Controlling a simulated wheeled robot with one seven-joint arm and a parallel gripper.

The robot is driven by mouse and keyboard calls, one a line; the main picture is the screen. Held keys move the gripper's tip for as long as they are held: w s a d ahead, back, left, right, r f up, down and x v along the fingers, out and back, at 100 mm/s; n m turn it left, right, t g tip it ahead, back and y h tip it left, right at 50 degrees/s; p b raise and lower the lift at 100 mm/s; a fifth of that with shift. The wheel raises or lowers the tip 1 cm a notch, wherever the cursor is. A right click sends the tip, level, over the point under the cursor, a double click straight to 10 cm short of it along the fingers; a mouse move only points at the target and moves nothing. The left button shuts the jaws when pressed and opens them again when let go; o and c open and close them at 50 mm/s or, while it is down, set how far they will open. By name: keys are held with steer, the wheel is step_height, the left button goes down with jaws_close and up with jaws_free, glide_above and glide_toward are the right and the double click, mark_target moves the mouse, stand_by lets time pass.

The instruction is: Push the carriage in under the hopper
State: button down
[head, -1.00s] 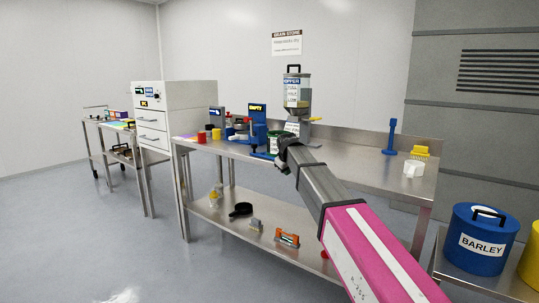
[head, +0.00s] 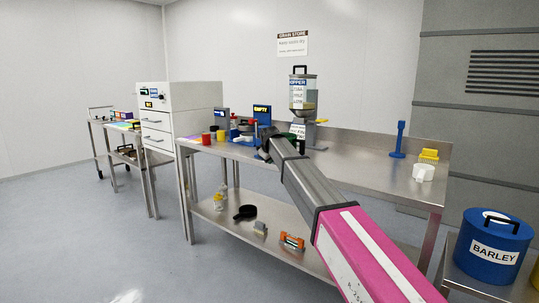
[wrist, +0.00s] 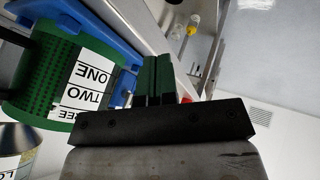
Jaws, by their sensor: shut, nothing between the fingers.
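The hopper (head: 298,93), a clear canister with a labelled front and grey stand, stands on the steel bench. A blue frame (wrist: 108,28) lies beside a green perforated drum (wrist: 30,75) marked ONE, TWO in the wrist view; I cannot tell which part is the carriage. In the head view, the drum is mostly hidden behind my arm, below the hopper. My gripper (wrist: 156,80) is shut and empty, its fingers close beside the blue frame in the wrist view; contact cannot be told. In the head view my gripper (head: 265,145) is left of the hopper.
A blue stand with an EMPTY sign (head: 262,114) is behind my gripper. A blue post (head: 399,139), yellow brush (head: 429,155) and white mug (head: 423,172) stand right.

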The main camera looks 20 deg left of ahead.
steer(key=shift+w+d+f, duration=0.1)
steer(key=shift+w+d, duration=0.15)
steer(key=shift+w, duration=0.4)
steer(key=shift+w+d, duration=0.25)
steer(key=shift+w, duration=0.4)
steer(key=shift+w+d+f, duration=0.1)
steer(key=shift+w+d, duration=0.15)
steer(key=shift+w, duration=0.4)
steer(key=shift+w, duration=0.1)
steer(key=w+d, duration=0.2)
steer(key=w, duration=0.3)
steer(key=w+d, duration=0.2)
steer(key=w, duration=0.4)
steer(key=w+d, duration=0.2)
steer(key=w, duration=0.3)
steer(key=shift+w+d, duration=0.15)
steer(key=shift+d, duration=0.25)
